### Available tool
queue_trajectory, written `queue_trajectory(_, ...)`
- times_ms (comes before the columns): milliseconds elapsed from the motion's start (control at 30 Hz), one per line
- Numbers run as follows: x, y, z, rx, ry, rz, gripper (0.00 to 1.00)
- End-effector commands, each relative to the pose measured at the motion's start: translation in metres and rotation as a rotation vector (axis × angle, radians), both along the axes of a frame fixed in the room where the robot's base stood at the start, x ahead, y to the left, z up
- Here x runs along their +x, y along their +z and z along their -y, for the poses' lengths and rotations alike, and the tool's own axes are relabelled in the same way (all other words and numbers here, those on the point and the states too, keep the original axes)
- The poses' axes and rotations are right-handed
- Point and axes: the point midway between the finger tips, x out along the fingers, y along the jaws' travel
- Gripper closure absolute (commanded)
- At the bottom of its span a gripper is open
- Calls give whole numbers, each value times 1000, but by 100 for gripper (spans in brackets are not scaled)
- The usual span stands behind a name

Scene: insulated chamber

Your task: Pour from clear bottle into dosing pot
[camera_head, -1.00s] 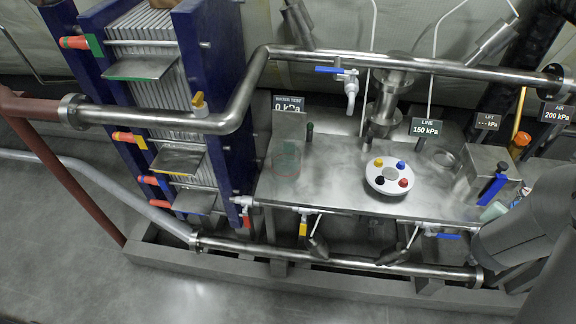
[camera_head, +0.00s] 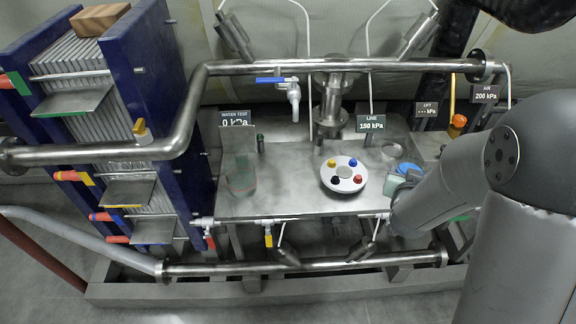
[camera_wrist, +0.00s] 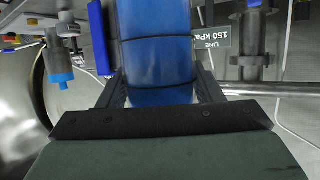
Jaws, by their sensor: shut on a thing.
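My gripper (camera_wrist: 155,88) is shut on a smooth blue-looking body with dark bands, which I take to be the clear bottle (camera_wrist: 157,55). I cannot tell any liquid flow or the bottle's exact tilt.
A white round plate with coloured knobs (camera_head: 344,174) sits mid-bench. A clear green-tinted glass vessel (camera_head: 240,177) stands at the bench's left. A steel pipe (camera_head: 330,66) and a blue-handled tap (camera_head: 292,90) cross behind. A blue plate stack (camera_head: 100,110) is at the left.

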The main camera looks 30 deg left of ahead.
Motion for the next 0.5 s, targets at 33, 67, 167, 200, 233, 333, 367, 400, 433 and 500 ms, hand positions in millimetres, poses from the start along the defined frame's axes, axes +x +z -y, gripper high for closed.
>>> queue_trajectory(33,-1,-1,-20,3,53,2,74)
queue_trajectory(67,-3,-2,-31,3,84,2,74)
queue_trajectory(167,-10,-3,-71,2,192,3,74)
queue_trajectory(200,-13,-3,-86,3,234,2,74)
queue_trajectory(233,-16,-3,-98,4,266,2,74)
queue_trajectory(333,-28,-1,-136,4,368,4,74)
queue_trajectory(367,-32,0,-147,3,398,4,74)
queue_trajectory(400,-38,0,-162,3,440,2,74)
queue_trajectory(433,-43,-2,-173,3,468,0,74)
queue_trajectory(500,-56,-9,-197,2,533,-2,74)
